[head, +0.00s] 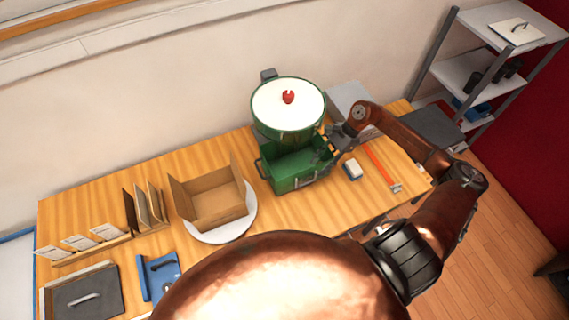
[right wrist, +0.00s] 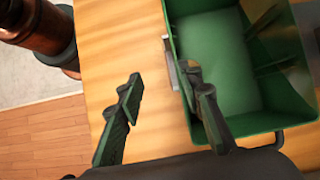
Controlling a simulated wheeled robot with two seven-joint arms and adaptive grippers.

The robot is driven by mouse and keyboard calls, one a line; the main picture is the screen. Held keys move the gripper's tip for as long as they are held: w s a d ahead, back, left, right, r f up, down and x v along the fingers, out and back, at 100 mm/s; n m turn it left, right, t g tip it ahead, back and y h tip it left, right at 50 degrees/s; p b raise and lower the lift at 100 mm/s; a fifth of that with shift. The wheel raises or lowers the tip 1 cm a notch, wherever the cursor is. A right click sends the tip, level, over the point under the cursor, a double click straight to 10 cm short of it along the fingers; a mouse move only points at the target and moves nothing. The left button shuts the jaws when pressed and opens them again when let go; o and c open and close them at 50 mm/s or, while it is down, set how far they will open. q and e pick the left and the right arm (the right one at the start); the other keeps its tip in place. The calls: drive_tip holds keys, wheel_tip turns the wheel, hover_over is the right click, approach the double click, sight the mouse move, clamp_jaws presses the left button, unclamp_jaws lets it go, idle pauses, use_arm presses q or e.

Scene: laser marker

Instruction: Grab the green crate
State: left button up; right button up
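The green crate (head: 287,184) stands on the wooden table in the head view, open at the top, with a dark handle on its left end. My right gripper (head: 328,150) is at its right end. In the right wrist view the crate (right wrist: 222,65) fills the upper right. There my right gripper (right wrist: 163,78) has its fingers spread wide. One finger is outside over bare table; the other overlaps the crate's near wall and rim. Whether it touches the wall cannot be told. My left gripper is not in view.
A green pot with a white lid and red knob (head: 288,97) is right behind the crate. A cardboard box (head: 213,205) on a white plate (head: 246,222) stands to the left. A small white-and-blue block (head: 352,170) and a red-orange bar (head: 380,165) lie to the right.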

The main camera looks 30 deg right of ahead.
sight(306, 175)
drive_tip(key=shift+w+f, duration=0.5)
drive_tip(key=shift+f, duration=0.3)
drive_tip(key=shift+a+f+p, duration=0.35)
drive_tip(key=shift+a+f, duration=0.15)
drive_tip(key=shift+f, duration=0.05)
drive_tip(key=p+x, duration=0.1)
drive_tip(key=x, duration=0.2)
drive_tip(key=w+p+x, duration=0.1)
drive_tip(key=x, duration=0.1)
drive_tip(key=shift+a+f+p, duration=0.2)
drive_tip(key=shift+f+p, duration=0.05)
drive_tip(key=shift+p, duration=0.1)
drive_tip(key=shift+f, duration=0.3)
drive_tip(key=shift+c, duration=0.3)
drive_tip(key=shift+c, duration=1)
clamp_jaws()
